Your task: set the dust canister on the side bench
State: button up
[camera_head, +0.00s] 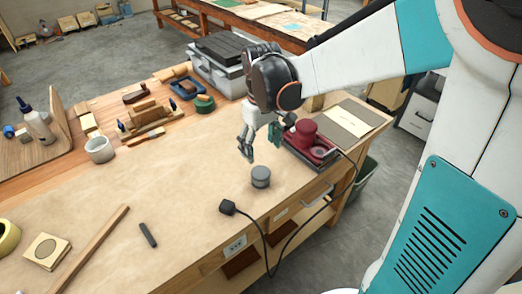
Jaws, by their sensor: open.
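A small grey cylinder (261,178), which looks like the dust canister, stands upright on the workbench (200,205) near its front edge. My gripper (260,147) is open and empty. It points down above and slightly behind the grey cylinder, apart from it. Another bench (225,12) stands at the back across the floor; I cannot tell for sure that it is the side bench.
A red sander (308,142) sits on a tray right of my gripper. A black plug (228,208) and cable lie near the front edge. A white cup (99,149), a wood strip (90,248) and a dark bar (148,235) lie left. The bench middle is clear.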

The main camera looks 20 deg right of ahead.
jog(key=s+r+m+t, duration=0.1)
jog(key=s+r+t, duration=0.2)
jog(key=s, duration=0.4)
jog(key=s+r+m+t, duration=0.2)
jog(key=s+r+t, duration=0.2)
jog(key=s, duration=0.4)
jog(key=shift+r+m, duration=0.3)
jog(key=shift+r, duration=0.15)
